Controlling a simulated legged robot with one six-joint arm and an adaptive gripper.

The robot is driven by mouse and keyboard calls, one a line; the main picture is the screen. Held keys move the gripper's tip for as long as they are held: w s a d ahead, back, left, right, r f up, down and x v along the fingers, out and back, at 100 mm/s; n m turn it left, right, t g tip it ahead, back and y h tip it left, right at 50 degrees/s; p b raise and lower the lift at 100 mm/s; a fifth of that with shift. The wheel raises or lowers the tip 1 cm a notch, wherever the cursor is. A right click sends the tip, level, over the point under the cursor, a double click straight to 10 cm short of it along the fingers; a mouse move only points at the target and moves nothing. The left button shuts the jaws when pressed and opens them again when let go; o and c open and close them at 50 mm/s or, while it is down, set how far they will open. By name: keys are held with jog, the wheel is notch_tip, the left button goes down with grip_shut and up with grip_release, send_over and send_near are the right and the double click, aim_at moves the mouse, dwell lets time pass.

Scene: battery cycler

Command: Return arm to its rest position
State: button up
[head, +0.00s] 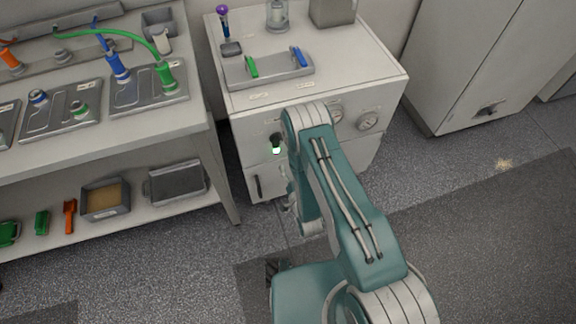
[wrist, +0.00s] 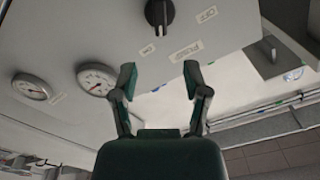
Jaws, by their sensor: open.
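My gripper (wrist: 157,80) shows in the wrist view with its two dark green fingers spread apart and nothing between them. It faces the pale front of a cabinet (head: 256,128), apart from the black knob (wrist: 160,12) at the top of that view. In the head view my teal arm (head: 345,200) reaches up from the bottom, bent, with its upper end before the cabinet front. The gripper is mostly hidden behind the arm there. The knob also shows in the head view (head: 277,139), just left of the arm.
Two gauges (head: 336,112) (head: 368,121) sit right of the arm on the cabinet. A workbench (head: 140,130) with a lower shelf stands left. A grey tray (head: 268,70) lies on the cabinet. A tall locker (head: 470,60) stands right. The floor at right is clear.

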dwell(0.3)
jog(key=w+d+r+g+h, duration=0.1)
jog(key=w+r+g+h, duration=0.15)
jog(key=w+r, duration=0.9)
jog(key=s+d+r+n+g, duration=0.1)
jog(key=d+r, duration=0.1)
jog(key=r, duration=0.6)
jog(key=s+d+r+g, duration=0.2)
jog(key=r, duration=0.6)
jog(key=s+d+r+n+g+h, duration=0.1)
jog(key=s+d+r+g, duration=0.15)
jog(key=s+r, duration=0.6)
jog(key=s+d+r+n+g+h, duration=0.15)
jog(key=s+d+r, duration=0.25)
jog(key=s+r, duration=0.45)
jog(key=s+d+g, duration=0.1)
jog(key=s+g, duration=0.1)
jog(key=s, duration=1.2)
jog(key=shift+d, duration=0.3)
jog(key=shift+m, duration=0.25)
